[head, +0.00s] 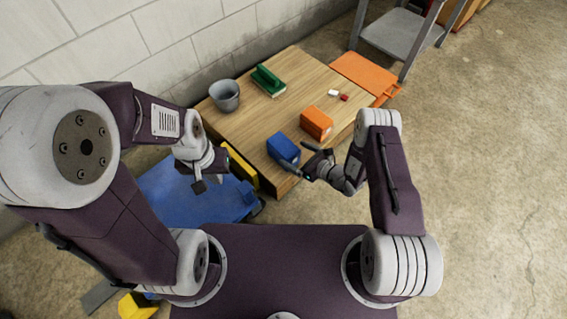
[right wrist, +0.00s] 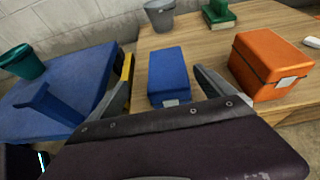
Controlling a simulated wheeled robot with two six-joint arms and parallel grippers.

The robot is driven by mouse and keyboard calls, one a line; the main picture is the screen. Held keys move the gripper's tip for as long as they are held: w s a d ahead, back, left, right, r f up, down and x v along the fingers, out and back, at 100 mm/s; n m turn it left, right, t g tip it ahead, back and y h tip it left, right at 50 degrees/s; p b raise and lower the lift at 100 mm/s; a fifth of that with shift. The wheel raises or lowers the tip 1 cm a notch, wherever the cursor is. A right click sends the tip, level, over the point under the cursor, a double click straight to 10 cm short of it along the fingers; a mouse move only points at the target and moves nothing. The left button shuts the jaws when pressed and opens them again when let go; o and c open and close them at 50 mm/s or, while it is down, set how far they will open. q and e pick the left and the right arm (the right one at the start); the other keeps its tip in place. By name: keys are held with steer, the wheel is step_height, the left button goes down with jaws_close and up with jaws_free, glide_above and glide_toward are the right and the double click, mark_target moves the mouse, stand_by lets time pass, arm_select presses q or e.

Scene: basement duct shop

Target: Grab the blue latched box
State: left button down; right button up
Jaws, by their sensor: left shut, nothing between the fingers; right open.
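The blue latched box (head: 283,148) sits on the near edge of the wooden table in the head view. It also shows in the right wrist view (right wrist: 168,75), with a pale latch on its near face. My right gripper (head: 301,162) is open, close to the box on its near right side. In the right wrist view the box appears between the two spread fingers (right wrist: 163,90); I cannot tell whether they touch it. My left gripper (head: 198,184) is shut and empty, left of the table above the blue cart.
An orange latched box (head: 316,122) stands just beyond the blue box. A grey bucket (head: 225,95), a green brush-like item (head: 268,80) and small white and red pieces (head: 334,93) are on the table (head: 250,122). A blue cart (head: 175,196) is at left; a grey shelf (head: 400,30) stands behind.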

mark_target(284, 148)
steer(key=shift+w+d+f+m+t+h, duration=0.1)
steer(key=shift+d+f+m+t+h, duration=0.15)
steer(key=shift+f, duration=0.4)
steer(key=shift+d+f+m+t+h, duration=0.15)
steer(key=shift+d+f, duration=0.15)
steer(key=shift+f, duration=0.3)
steer(key=b+x, duration=0.3)
steer(key=shift+w+a+f, duration=0.1)
steer(key=shift+a+f, duration=0.15)
steer(key=shift+w+a, duration=0.1)
steer(key=shift+w, duration=0.1)
steer(key=b+x, duration=0.4)
steer(key=shift+a+f, duration=0.2)
steer(key=shift+a, duration=0.1)
steer(key=shift+w+a+r, duration=0.1)
steer(key=shift+w+a, duration=0.05)
steer(key=shift+w, duration=0.15)
arm_select(q)
step_height(284, 148, down, 8)
arm_select(e)
steer(key=shift+r, duration=0.1)
arm_select(q)
steer(key=shift+f, duration=0.1)
arm_select(e)
steer(key=c, duration=1.9)
